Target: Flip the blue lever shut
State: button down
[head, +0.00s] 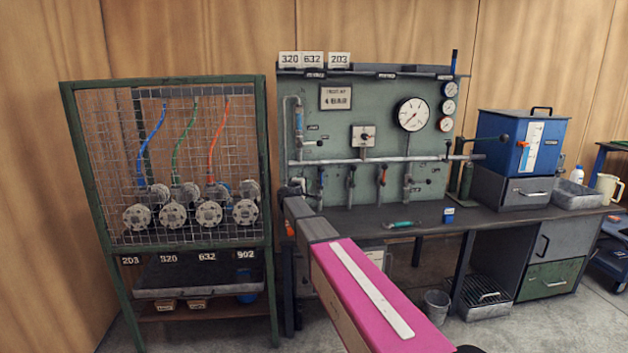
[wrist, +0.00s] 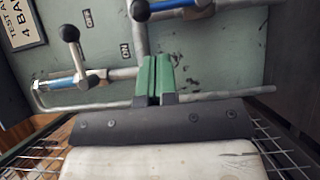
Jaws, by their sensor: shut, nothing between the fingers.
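Labels reading OFF and ON, turned sideways, are on the panel nearby. In the head view this blue part (head: 299,120) is upright at the panel's upper left. My gripper (wrist: 152,78) has green fingers pressed together, empty, right of the blue part and apart from it. In the head view my arm reaches the panel's lower left; the fingertips are hard to make out.
A second blue handle (wrist: 170,5) with a black knob is at the wrist view's top edge. A mesh cage (head: 175,165) with flanged pipes stands left of the panel.

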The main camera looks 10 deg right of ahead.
aim_at(321, 178)
jog(key=x, duration=1)
